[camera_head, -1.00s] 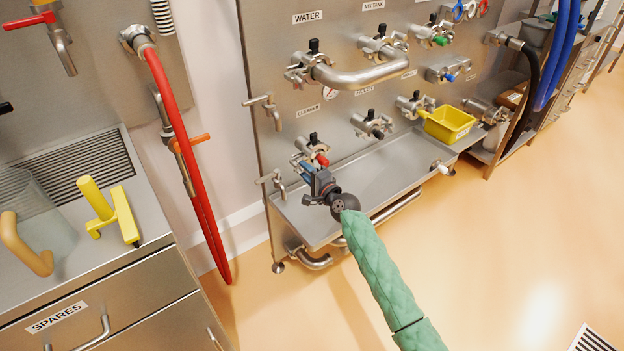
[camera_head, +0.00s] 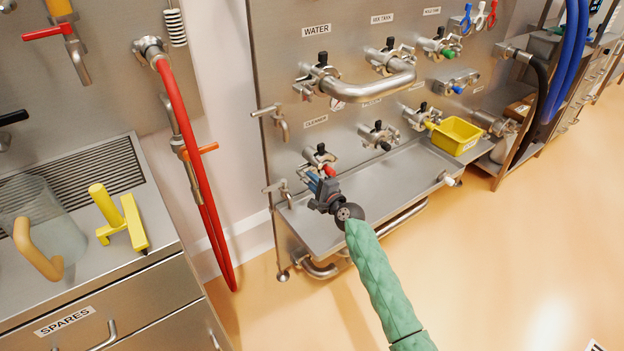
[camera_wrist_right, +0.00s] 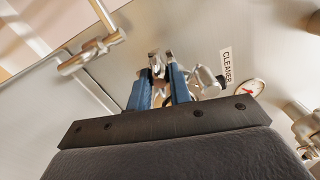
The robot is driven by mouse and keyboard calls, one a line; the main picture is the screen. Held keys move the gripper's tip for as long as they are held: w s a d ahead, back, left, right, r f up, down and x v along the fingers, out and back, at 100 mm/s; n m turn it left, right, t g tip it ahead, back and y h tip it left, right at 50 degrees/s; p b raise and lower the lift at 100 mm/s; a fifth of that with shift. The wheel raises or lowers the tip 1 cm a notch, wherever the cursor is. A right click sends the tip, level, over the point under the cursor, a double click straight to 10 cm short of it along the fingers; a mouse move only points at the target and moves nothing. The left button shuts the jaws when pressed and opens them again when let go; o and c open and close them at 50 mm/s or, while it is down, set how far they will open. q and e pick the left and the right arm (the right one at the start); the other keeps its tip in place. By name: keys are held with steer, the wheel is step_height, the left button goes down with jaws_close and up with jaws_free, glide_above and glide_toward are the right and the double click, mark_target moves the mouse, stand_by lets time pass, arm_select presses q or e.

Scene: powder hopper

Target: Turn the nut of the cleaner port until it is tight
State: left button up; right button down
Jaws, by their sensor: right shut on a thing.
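The cleaner port (camera_head: 320,155) is on the steel panel below the CLEANER label (camera_head: 316,121), with a black knob on top and a red part (camera_head: 329,170) beside my fingers. My right gripper (camera_head: 314,180) is at this port, its arm coming from below. In the right wrist view its two blue fingers (camera_wrist_right: 160,90) are shut on a small metal part, the nut (camera_wrist_right: 157,66) of the port as far as I can tell. The fingers and gripper body hide most of the port. My left gripper is not in view.
A steel tray (camera_head: 365,205) juts out below the ports. A small tap (camera_head: 281,125) stands left of the cleaner port. A red hose (camera_head: 185,140) hangs further left. A yellow bin (camera_head: 455,136) is on the right. The floor in front is clear.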

steer(key=m+p, duration=0.1)
steer(key=m, duration=0.1)
steer(key=m+p, duration=0.1)
steer(key=m, duration=0.1)
steer(key=shift+a+r, duration=0.1)
steer(key=shift+r, duration=0.2)
steer(key=shift+f+m+p, duration=0.2)
steer(key=shift+m+p, duration=0.15)
steer(key=shift+m, duration=0.45)
steer(key=shift+r, duration=0.1)
steer(key=shift+r+m+p, duration=0.15)
steer(key=shift+m+p, duration=0.15)
steer(key=shift+p, duration=0.15)
steer(key=shift+m+p, duration=0.9)
steer(key=shift+m, duration=0.1)
steer(key=m+p, duration=0.3)
steer(key=shift+r+m, duration=0.1)
steer(key=shift+m, duration=0.2)
steer(key=shift+m+p, duration=0.35)
steer(key=shift+m, duration=0.05)
steer(key=shift+w+f+m, duration=0.1)
steer(key=shift+f+m, duration=0.1)
steer(key=shift+m, duration=0.2)
